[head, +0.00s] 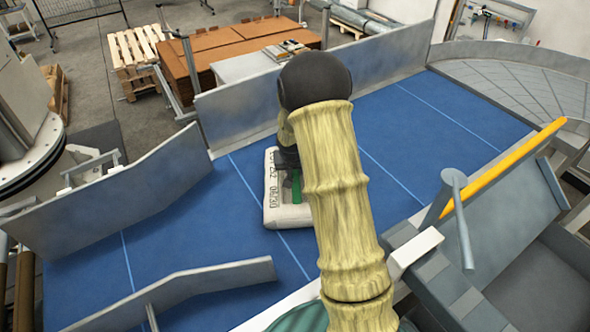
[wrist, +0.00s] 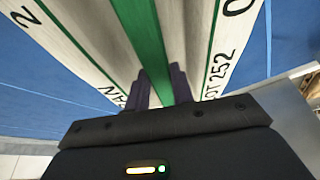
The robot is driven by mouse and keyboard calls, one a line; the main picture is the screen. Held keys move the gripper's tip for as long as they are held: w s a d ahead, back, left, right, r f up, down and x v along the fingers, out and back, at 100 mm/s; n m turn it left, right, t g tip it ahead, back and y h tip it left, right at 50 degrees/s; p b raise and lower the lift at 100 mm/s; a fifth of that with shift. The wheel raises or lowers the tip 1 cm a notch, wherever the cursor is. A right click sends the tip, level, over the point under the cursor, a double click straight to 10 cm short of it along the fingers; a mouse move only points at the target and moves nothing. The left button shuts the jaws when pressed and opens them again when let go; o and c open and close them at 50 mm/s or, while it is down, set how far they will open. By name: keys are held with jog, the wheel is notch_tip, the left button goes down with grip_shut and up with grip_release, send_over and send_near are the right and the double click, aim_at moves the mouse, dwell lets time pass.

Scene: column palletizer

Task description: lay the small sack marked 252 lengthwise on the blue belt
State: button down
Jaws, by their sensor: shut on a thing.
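The small pale sack (head: 273,190) has a green stripe and black print, with "LOT 252" readable in the wrist view (wrist: 218,75). In the head view it is over the blue belt (head: 400,135), near the middle, flat and level with its long side running roughly up and down the picture. I cannot tell if it rests on the belt or hangs just above. My gripper (wrist: 159,88) is shut on the sack, with a dark finger on each side of the green stripe. In the head view my arm hides the sack's right part and most of the gripper.
Grey metal guide walls (head: 320,75) line the belt's far side, and another (head: 130,190) stands at the left. A low grey rail (head: 190,285) is at the front. A yellow bar (head: 505,165) and metal frame stand at the right. The belt is bare around the sack.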

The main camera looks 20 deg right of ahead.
jog(key=shift+w+a+m+b, duration=0.1)
jog(key=shift+a+m+b, duration=0.15)
jog(key=shift+m+b, duration=0.35)
jog(key=shift+d+m+g+h+b, duration=0.1)
jog(key=shift+m+g+h+b, duration=0.55)
jog(key=shift+m+b, duration=0.9)
jog(key=shift+m, duration=0.55)
jog(key=shift+h, duration=0.25)
jog(key=m, duration=0.2)
jog(key=m+g, duration=0.1)
jog(key=shift+r+m+g+h+p, duration=0.1)
jog(key=shift+m+g+h+p, duration=0.2)
jog(key=shift+m+p, duration=0.1)
jog(key=shift+m+g, duration=0.25)
jog(key=shift+m, duration=0.65)
